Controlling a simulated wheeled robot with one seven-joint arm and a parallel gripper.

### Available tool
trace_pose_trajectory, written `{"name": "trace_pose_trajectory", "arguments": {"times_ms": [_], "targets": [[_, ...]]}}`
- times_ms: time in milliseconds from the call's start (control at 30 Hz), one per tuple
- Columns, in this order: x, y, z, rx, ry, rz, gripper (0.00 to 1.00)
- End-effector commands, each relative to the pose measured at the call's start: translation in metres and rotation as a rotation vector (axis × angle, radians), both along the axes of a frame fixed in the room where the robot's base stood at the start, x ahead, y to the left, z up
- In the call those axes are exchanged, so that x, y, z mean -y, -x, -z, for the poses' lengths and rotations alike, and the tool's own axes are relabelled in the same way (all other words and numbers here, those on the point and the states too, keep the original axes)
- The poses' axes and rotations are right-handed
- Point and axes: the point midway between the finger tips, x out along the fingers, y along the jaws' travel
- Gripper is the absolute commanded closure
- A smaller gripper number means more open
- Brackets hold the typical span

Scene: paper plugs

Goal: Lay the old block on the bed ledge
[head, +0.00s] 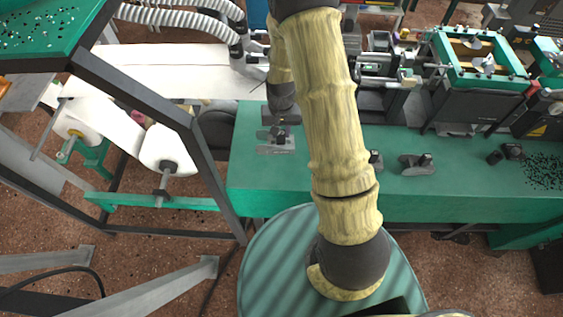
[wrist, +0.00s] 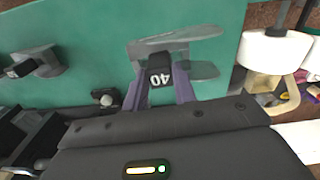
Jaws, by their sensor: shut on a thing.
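My gripper (wrist: 160,84) is shut on a small black block marked "40" (wrist: 159,68), which sits between its two purple-grey fingers in the wrist view. Just beyond the block is a grey metal piece (wrist: 204,70) on the green bed (wrist: 85,40). I cannot tell whether the block touches it. In the head view my gripper (head: 281,124) is over the left part of the green bed (head: 262,182), at the grey metal piece (head: 270,150). The block is too small to make out clearly there.
A grey bracket (head: 417,164) stands on the bed to the right, with black specks (head: 543,172) further right. White rollers (head: 168,150) and a paper web (head: 165,72) lie to the left. Machinery with a green frame (head: 481,58) is behind. Green bed between is mostly clear.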

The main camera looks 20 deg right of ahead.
Motion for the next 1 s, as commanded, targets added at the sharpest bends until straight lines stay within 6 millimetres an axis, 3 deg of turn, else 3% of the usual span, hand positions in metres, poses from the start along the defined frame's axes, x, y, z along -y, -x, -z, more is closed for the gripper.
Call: {"name": "trace_pose_trajectory", "arguments": {"times_ms": [167, 467, 900, 1000], "targets": [[0.001, 0.002, -0.014, 0.001, 0.004, 0.083, 1.0], [0.001, 0.002, -0.014, 0.0, 0.004, 0.085, 1.0], [0.001, 0.002, 0.039, -0.003, 0.004, 0.084, 1.0], [0.001, 0.001, 0.043, 0.0, 0.004, 0.084, 1.0]]}}
